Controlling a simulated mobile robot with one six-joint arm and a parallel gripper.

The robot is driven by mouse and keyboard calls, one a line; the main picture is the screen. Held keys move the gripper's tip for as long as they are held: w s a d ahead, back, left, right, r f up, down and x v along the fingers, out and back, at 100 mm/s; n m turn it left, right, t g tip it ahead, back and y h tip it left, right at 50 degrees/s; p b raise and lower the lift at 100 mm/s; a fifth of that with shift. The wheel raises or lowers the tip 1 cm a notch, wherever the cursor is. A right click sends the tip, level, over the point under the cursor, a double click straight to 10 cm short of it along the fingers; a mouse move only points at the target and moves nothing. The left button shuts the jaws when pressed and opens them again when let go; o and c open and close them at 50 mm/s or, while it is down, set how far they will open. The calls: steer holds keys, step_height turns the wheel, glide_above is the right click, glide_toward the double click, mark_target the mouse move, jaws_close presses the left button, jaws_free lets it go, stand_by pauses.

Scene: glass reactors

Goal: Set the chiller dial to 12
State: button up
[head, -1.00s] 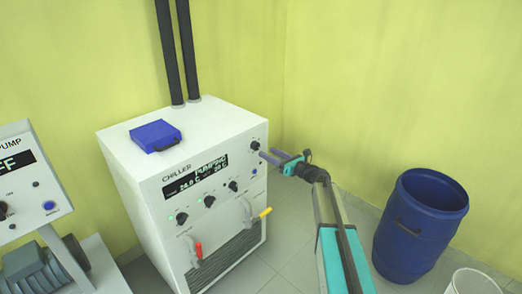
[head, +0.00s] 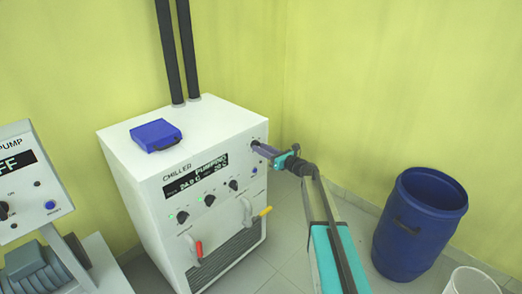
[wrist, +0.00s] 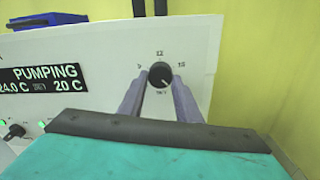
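The chiller (head: 140,180) is a white box with a display (head: 196,176) reading PUMPING. Its black round dial (wrist: 160,75) is at the right of the panel in the wrist view, with marks 9, 12 and 15 around it. A light pointer mark seems to lie at the dial's lower right, away from 12. My gripper (wrist: 159,82) is open, its two purple fingers on either side of the dial's lower part; I cannot tell whether they touch it.
Other black knobs (head: 209,200) and red and yellow handled valves (head: 198,250) are on the chiller front. A blue case (head: 154,136) lies on top. A pump unit (head: 30,185) stands left; a blue barrel (head: 420,225) and white bucket (head: 472,282) stand right.

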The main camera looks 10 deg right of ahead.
steer(key=shift+c, duration=1.4)
steer(key=shift+a, duration=0.15)
steer(key=shift+s+f+b, duration=0.1)
steer(key=shift+b, duration=0.2)
